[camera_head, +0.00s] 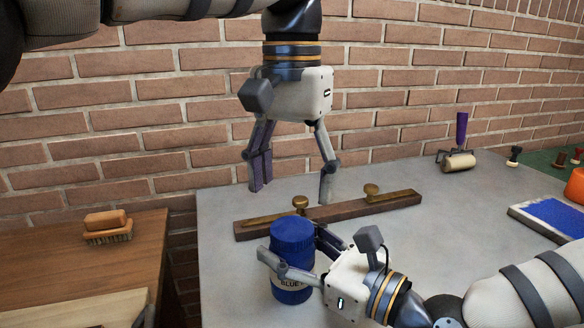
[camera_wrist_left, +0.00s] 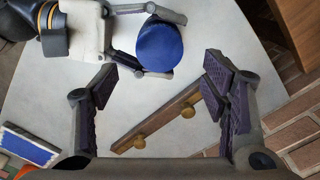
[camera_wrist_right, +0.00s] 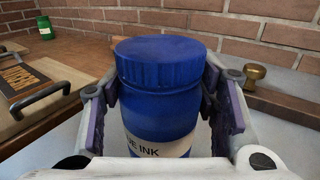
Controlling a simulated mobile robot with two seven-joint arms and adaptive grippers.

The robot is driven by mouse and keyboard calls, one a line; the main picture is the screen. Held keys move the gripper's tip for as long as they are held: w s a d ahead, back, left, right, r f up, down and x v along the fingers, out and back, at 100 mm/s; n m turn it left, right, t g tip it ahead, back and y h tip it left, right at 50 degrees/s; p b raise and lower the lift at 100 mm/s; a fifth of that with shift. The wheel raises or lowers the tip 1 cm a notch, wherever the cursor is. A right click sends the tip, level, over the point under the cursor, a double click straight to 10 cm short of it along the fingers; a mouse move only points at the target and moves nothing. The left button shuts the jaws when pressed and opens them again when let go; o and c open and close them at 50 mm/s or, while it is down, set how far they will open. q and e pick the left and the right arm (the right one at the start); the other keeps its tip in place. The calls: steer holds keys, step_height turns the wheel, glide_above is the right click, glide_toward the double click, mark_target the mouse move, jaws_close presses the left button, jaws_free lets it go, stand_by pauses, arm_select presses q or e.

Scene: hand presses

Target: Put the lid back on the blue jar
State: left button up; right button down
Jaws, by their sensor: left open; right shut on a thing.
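The blue jar (camera_head: 291,294) stands upright on the grey table, with a pale label reading "BLUE INK" partly in view. The blue lid (camera_head: 292,232) sits level on top of the jar; it also shows from the side in the right wrist view (camera_wrist_right: 160,62) and from above in the left wrist view (camera_wrist_left: 160,45). How tightly it is on cannot be told. My right gripper (camera_head: 295,250) is shut around the jar's body below the lid. My left gripper (camera_head: 291,192) is open and empty, above and behind the jar, apart from the lid.
A dark wooden bar with brass knobs (camera_head: 340,208) lies just behind the jar. A roller with a purple handle (camera_head: 458,160) and a blue-topped slab (camera_head: 557,216) are farther right. A brush (camera_head: 108,228) is on the wooden table at left. A brick wall (camera_head: 400,90) stands behind.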

mark_target(292, 228)
arm_select(q)
step_height(292, 228, down, 6)
steer(key=shift+f, duration=0.25)
steer(key=c, duration=1.2)
steer(key=o, duration=1.4)
steer(key=shift+c, duration=0.2)
step_height(292, 228, up, 12)
